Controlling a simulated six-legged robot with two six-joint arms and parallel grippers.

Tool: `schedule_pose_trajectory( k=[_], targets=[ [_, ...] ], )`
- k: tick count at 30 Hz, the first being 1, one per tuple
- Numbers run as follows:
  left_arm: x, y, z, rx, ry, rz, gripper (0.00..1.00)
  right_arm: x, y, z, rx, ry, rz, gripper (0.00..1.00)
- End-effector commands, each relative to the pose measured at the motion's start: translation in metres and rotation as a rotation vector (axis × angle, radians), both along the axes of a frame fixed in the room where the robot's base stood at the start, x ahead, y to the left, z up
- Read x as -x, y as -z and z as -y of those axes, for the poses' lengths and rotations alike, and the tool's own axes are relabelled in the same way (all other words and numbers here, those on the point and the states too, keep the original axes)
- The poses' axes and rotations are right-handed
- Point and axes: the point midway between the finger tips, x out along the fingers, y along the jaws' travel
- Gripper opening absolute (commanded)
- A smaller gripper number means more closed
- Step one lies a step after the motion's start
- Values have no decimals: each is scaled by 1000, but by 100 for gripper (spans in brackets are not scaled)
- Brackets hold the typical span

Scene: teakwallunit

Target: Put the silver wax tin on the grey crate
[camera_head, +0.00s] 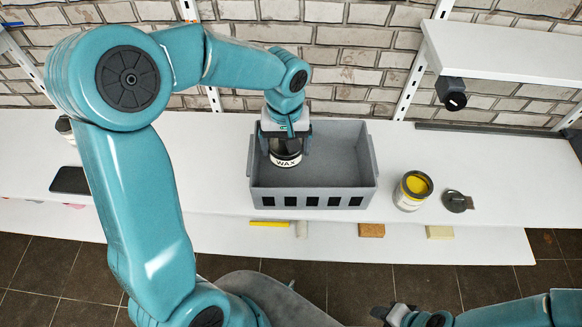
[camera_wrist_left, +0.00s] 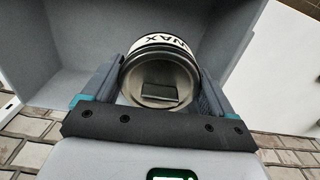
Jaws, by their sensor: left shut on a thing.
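The silver wax tin (camera_head: 286,161) has a white band with dark "WAX" lettering. My left gripper (camera_head: 286,147) is shut on it, one finger on each side, and holds it at the left part of the grey crate (camera_head: 315,198). In the left wrist view the tin (camera_wrist_left: 160,75) sits between the fingers, with the grey crate (camera_wrist_left: 60,40) behind it. I cannot tell whether the tin touches the crate floor. My right gripper (camera_head: 384,312) shows only in part at the lower edge; its jaws are unclear.
A tin with yellow contents (camera_head: 412,190) and a dark round lid (camera_head: 457,201) stand right of the crate on the white shelf (camera_head: 520,180). A dark flat object (camera_head: 70,180) lies at the left. A black fixture (camera_head: 451,93) hangs under the upper shelf. The crate's right part is empty.

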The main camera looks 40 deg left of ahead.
Motion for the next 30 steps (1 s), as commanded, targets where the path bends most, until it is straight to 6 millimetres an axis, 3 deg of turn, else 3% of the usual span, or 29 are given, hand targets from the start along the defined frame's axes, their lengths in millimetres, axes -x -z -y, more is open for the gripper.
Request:
schedule_pose_trajectory(
  k=[3, 16, 30],
  targets=[
    [1, 29, 1, 0, 1, -5, 51, 0, 0, 0, 0, 0, 0, 43],
    [0, 85, 5, 0, 4, -2, 51, 0, 1, 0, 0, 0, 0, 43],
    [-1, 95, 5, 0, 4, 1, 51, 0, 7, 0, 0, 0, 0, 43]
  ],
)
